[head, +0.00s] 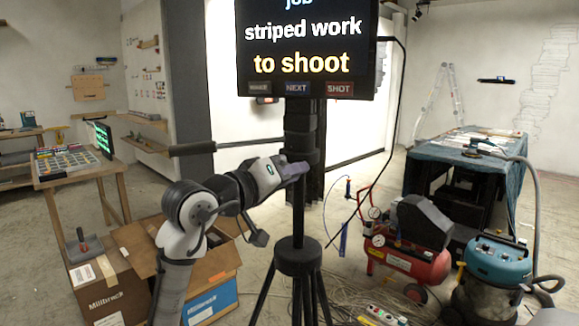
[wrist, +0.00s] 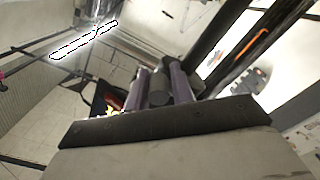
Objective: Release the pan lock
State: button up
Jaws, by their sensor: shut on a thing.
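A black tripod (head: 298,258) stands in the middle of the head view, with a monitor (head: 305,52) on top. A pan handle (head: 193,148) with a dark grip sticks out to the left of its column. My gripper (head: 293,170) reaches the column from the left, just below the pan handle. In the wrist view its purple fingers (wrist: 160,88) are shut on a dark, rounded knob (wrist: 159,90), which looks like the pan lock. In the head view the knob is hidden by the gripper.
A red compressor (head: 405,262) and a teal vacuum (head: 498,262) stand at right, before a cloth-covered table (head: 425,165). Open cardboard boxes (head: 205,262) and a wooden table (head: 75,172) are at left. Cables (head: 345,300) lie on the floor right of the tripod.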

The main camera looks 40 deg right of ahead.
jog(key=shift+r+n+p, duration=1)
jog(key=shift+n+p, duration=0.1)
jog(key=shift+p, duration=0.05)
jog(key=shift+a+n, duration=0.1)
jog(key=shift+n, duration=0.2)
jog(key=shift+p, duration=0.3)
jog(key=o, duration=0.9)
jog(key=shift+c, duration=0.2)
jog(key=shift+f, duration=0.15)
jog(key=shift+a, duration=0.2)
jog(key=s+a+b, duration=0.1)
jog(key=a+b, duration=0.2)
jog(key=a, duration=1)
jog(key=shift+a+b, duration=0.15)
jog(key=shift+b, duration=0.2)
